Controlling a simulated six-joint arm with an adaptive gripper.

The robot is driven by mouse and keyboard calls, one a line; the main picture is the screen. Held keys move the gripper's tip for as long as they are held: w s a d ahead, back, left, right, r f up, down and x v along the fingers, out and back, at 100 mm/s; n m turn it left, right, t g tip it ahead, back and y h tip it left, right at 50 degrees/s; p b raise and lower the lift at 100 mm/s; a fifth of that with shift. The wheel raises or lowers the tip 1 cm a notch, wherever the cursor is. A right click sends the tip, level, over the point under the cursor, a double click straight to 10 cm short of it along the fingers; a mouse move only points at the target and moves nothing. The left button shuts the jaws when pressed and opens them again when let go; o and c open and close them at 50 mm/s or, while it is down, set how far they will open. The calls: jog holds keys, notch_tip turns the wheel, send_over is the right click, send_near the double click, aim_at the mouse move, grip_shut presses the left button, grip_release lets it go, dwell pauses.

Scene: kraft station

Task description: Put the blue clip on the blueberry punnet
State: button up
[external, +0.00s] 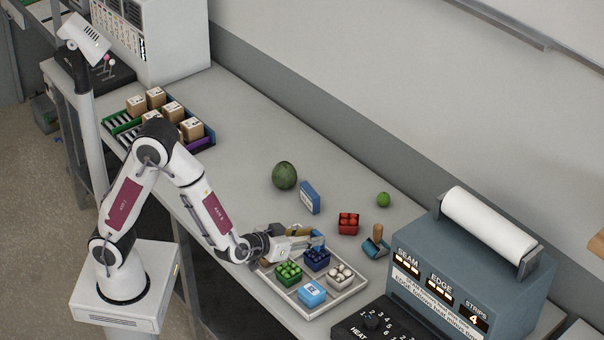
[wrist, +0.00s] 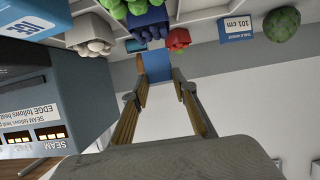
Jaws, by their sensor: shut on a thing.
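The blueberry punnet (external: 317,261) is a dark blue box of berries in the back part of the pale divided tray (external: 292,297). It also shows at the top of the wrist view (wrist: 148,20). My gripper (external: 316,241) is over the back of this punnet. In the wrist view my fingers (wrist: 157,84) are shut on a flat blue piece, the blue clip (wrist: 156,65), held at their tips. The clip appears close to the punnet; I cannot tell whether they touch. In the external view the clip is mostly hidden by my gripper.
The tray also holds a green punnet (external: 289,274), a mushroom punnet (external: 341,273) and a light blue box (external: 312,293). Behind are a red punnet (external: 348,223), a teal tool (external: 376,246), a blue box (external: 310,197) and a melon (external: 284,175). The sealing machine (external: 470,270) stands right.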

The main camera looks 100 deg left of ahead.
jog(key=shift+f, duration=1.05)
jog(key=shift+f, duration=0.15)
jog(key=o, duration=0.8)
jog(key=shift+v, duration=6.05)
